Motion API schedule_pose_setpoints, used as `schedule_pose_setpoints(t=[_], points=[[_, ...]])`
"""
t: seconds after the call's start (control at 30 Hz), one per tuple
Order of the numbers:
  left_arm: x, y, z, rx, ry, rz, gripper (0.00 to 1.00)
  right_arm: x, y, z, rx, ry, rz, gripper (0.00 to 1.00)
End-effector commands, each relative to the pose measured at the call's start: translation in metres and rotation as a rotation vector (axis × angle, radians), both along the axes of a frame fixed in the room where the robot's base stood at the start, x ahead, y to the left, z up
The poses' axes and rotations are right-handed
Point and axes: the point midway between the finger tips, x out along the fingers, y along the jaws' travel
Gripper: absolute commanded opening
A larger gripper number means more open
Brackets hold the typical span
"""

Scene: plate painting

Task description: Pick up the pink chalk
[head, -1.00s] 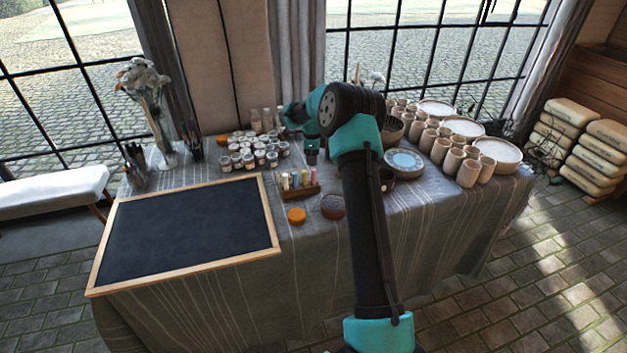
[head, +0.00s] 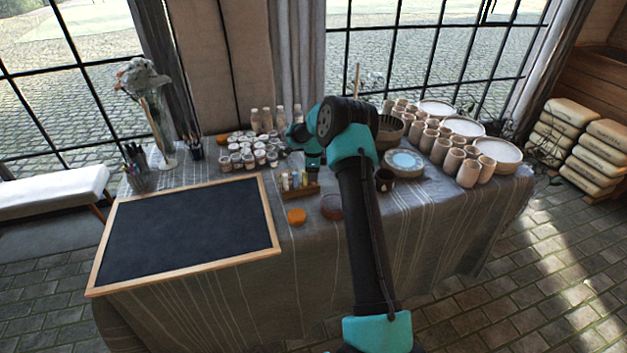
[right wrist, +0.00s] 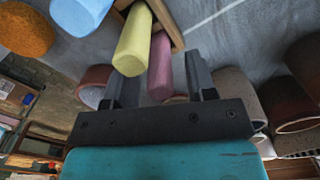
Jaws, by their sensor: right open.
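The pink chalk (right wrist: 160,68) stands in a wooden holder (right wrist: 172,22), beside a yellow chalk (right wrist: 132,45) and a blue chalk (right wrist: 80,12) in the right wrist view. My right gripper (right wrist: 155,70) is open, with the pink chalk between its fingers and the yellow chalk close to the left finger. It is not gripping either one. In the head view the right gripper (head: 313,165) hangs over the right end of the holder (head: 300,192) and hides part of the chalks. My left gripper is not in view.
A chalkboard (head: 185,230) fills the table's left side. An orange sponge (head: 297,216) and a dark round pot (head: 331,208) lie in front of the holder. Paint jars (head: 250,158) stand behind it to the left; cups (head: 468,172) and plates stand to the right.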

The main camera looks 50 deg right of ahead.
Motion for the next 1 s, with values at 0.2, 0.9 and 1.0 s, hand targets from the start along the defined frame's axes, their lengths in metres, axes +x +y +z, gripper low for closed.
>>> schedule_pose_setpoints(t=[0.2, 0.9, 1.0], points=[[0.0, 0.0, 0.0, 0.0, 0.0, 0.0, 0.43, -0.0001, -0.0003, -0.0161, 0.0, 0.0, -0.001, 0.51], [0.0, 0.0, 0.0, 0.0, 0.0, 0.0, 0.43, 0.0002, -0.0002, -0.0156, -0.001, -0.001, 0.0, 0.25], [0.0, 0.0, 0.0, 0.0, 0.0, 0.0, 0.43, 0.0002, -0.0002, -0.0156, 0.0, -0.001, 0.0, 0.16]])
